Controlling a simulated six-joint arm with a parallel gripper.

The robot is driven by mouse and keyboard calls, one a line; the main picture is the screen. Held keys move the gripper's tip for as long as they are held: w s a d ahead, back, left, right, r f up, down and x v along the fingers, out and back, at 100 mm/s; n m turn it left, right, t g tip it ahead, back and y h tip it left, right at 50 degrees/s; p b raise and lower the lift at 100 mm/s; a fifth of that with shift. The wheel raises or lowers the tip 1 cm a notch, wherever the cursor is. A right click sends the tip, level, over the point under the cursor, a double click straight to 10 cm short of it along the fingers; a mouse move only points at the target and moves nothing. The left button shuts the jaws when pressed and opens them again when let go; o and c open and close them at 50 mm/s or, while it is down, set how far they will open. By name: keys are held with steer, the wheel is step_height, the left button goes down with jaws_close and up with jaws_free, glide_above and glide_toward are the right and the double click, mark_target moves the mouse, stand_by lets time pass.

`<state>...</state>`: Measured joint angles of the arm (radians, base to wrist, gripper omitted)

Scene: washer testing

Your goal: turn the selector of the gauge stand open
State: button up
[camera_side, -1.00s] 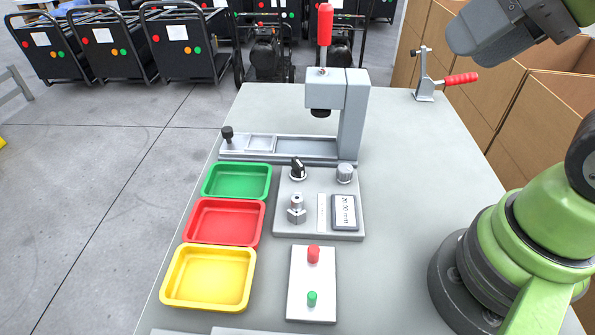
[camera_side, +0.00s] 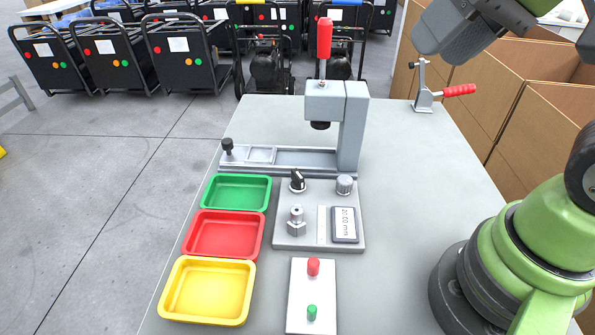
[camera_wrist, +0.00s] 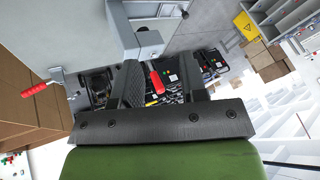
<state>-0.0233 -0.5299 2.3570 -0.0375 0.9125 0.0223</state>
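The gauge stand (camera_side: 325,243) is a grey plate in the middle of the table. It carries the black selector knob (camera_side: 297,181) with a white pointer mark at its back left, a ribbed silver knob (camera_side: 344,185) at its back right, a small silver post on a block (camera_side: 296,221), and a display (camera_side: 345,225) reading 20.00 mm. My gripper (camera_wrist: 165,80) is open and empty in the wrist view, fingers well apart. In the side view it is high at the top right, far from the selector, fingertips unclear. The selector cannot be made out in the wrist view.
A grey press (camera_side: 350,125) with a red lever stands behind the gauge stand. Green (camera_side: 237,192), red (camera_side: 225,235) and yellow (camera_side: 207,290) trays lie left. A button plate (camera_side: 312,290) is in front; a red-handled clamp (camera_side: 424,98) stands back right. The table's right middle is clear.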

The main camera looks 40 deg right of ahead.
steer(key=w+a+f+g, duration=0.1)
steer(key=w+f+g, duration=0.3)
steer(key=w, duration=0.7)
steer(key=n+g+h, duration=0.1)
steer(key=g+h, duration=0.1)
glide_toward(298, 173)
step_height(298, 173, down, 10)
steer(key=shift+w+d+f, duration=0.1)
steer(key=shift+w, duration=0.05)
jaws_close()
